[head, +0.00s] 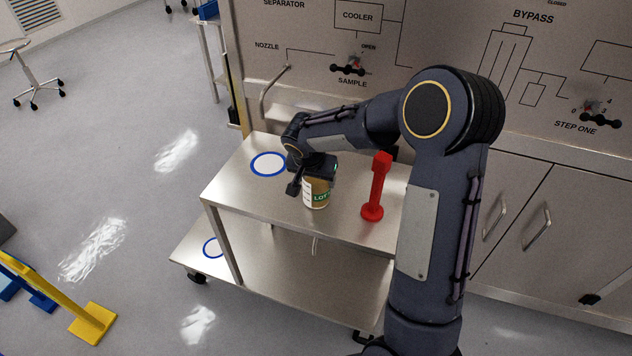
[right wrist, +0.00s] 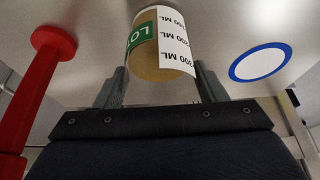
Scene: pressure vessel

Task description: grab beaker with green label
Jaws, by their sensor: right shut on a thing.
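The beaker with the green label (head: 317,195) stands on the top of the steel cart, holding brownish-yellow content. In the right wrist view the beaker (right wrist: 152,63) shows its green label and a white strip with ML markings. Whether the beaker is lifted at all I cannot tell. My left gripper is out of view.
A red stand-like object (head: 375,190) is on the cart (head: 247,215), right of the beaker. A blue-ringed white circle (head: 268,164) marks the cart top to the left. A panel (head: 300,60) rises behind. The floor at left is mostly clear.

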